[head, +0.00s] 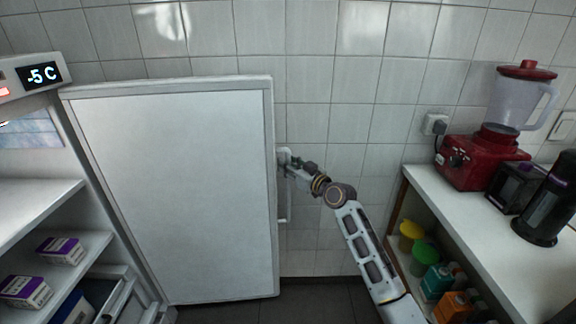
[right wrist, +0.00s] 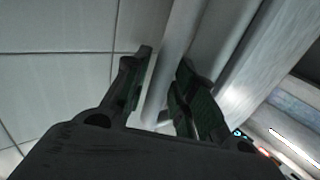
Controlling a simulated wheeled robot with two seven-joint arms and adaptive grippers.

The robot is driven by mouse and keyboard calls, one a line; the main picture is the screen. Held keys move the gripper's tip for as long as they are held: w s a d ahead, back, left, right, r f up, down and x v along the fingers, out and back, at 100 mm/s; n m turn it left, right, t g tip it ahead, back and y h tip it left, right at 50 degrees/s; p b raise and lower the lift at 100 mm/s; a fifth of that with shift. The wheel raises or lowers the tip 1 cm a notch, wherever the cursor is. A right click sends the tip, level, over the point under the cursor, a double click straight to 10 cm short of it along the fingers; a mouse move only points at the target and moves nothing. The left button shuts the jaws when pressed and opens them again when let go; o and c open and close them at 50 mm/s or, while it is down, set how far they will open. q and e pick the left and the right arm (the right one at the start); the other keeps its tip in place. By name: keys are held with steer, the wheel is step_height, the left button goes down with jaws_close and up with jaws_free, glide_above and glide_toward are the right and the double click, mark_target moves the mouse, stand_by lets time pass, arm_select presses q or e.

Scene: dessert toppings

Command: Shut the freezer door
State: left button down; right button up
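The freezer door (head: 175,190) stands wide open in the head view, its pale inner panel facing me. It is hinged at the left, on the freezer cabinet (head: 75,190). A vertical bar handle (head: 283,208) shows at the door's right edge. My right gripper (head: 286,165) is at the upper part of this handle. My left gripper is not in view.
Shelves at the left hold purple-and-white boxes (head: 62,250). A counter (head: 470,215) at the right carries a red blender (head: 485,160) and a dark bottle-shaped appliance (head: 548,205). Cups and cartons (head: 438,280) sit below it. A tiled wall stands behind; dark floor is visible below the door.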

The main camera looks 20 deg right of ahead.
steer(key=shift+c, duration=0.2)
jaws_close()
steer(key=shift+s, duration=0.15)
